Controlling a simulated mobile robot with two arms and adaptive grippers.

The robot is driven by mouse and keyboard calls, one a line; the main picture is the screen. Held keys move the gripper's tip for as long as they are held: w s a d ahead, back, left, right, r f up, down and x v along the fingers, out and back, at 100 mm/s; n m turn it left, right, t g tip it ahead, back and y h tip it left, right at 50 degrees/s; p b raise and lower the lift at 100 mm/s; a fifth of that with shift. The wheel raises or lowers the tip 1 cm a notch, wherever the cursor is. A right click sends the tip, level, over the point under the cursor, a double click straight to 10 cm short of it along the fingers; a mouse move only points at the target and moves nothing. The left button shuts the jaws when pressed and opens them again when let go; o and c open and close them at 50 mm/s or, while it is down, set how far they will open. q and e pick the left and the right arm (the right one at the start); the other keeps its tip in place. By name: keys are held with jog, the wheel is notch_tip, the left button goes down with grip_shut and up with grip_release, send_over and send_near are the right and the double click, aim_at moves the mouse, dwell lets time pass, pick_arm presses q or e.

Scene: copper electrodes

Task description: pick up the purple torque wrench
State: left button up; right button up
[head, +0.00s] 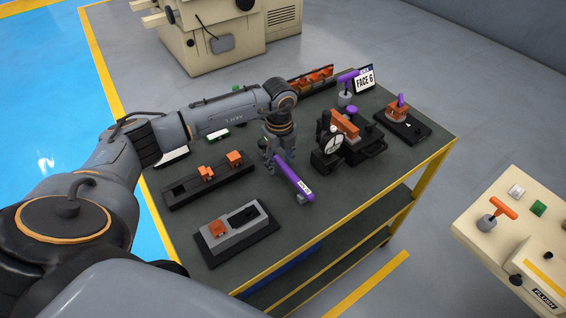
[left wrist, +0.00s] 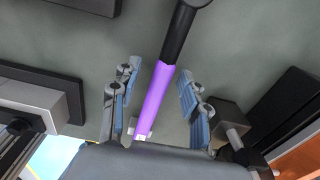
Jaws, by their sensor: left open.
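The purple torque wrench (head: 293,178) lies on the dark bench top in the middle, with a white label near its front end. My left gripper (head: 278,155) points down over the wrench's far part, its fingers apart. In the left wrist view, the wrench's purple shaft (left wrist: 156,92) and black section run between the two blue-padded fingers of the gripper (left wrist: 158,84). A gap shows on each side, so the fingers are not closed on it. Part of the wrench is hidden behind the gripper in the head view. My right gripper is not in view.
A black rack with orange blocks (head: 181,190) and a grey fixture (head: 241,228) stand left of the wrench. A dial gauge (head: 331,142) stands close to its right. Bare bench top (head: 345,200) lies to the front right. A control panel (head: 520,232) stands apart at right.

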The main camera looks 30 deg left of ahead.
pick_arm(q)
jog(key=shift+f, duration=0.35)
grip_shut()
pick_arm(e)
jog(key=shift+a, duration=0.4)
pick_arm(q)
jog(key=shift+w+r, duration=0.1)
jog(key=shift+r, duration=0.05)
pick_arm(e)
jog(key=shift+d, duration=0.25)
pick_arm(q)
jog(key=shift+r, duration=0.6)
jog(key=s+r+b, duration=0.5)
jog(key=s+r, duration=0.6)
jog(key=s, duration=0.3)
jog(key=shift+a+r, duration=0.25)
jog(key=shift+a, duration=0.1)
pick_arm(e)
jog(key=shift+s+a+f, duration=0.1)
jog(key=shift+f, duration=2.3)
